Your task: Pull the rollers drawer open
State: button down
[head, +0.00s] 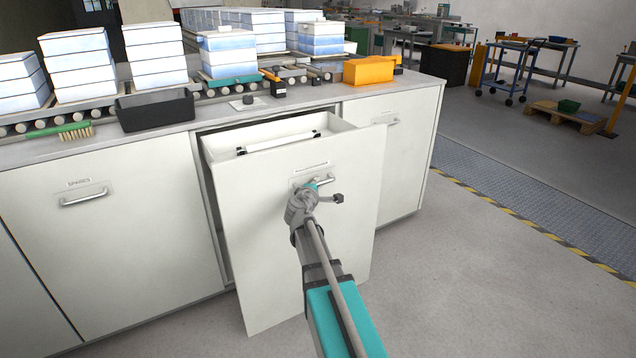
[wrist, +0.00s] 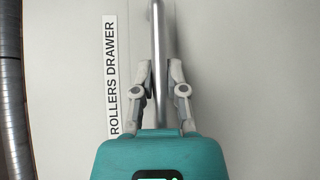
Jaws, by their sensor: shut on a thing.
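The rollers drawer (head: 345,230) is a tall white-fronted drawer in the middle of the cabinet. It stands part way out, with its inside showing from above and a light roller-like bar (head: 278,144) in it. In the wrist view its label (wrist: 112,75) reads "ROLLERS DRAWER". The metal bar handle (wrist: 159,40) runs between the fingers of my gripper (wrist: 160,95), which is shut on it. In the head view my gripper (head: 318,184) is at the handle near the top of the drawer front, and my wrist hides part of the handle.
A closed door labelled spares (head: 85,196) is left of the drawer; another closed front (head: 400,155) is at right. On the counter (head: 75,150) are a black bin (head: 155,110), an orange bin (head: 369,71) and a brush (head: 75,132). Floor (head: 480,270) at right is clear.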

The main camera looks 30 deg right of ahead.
jog(key=c, duration=0.7)
grip_release()
jog(key=shift+d, duration=0.1)
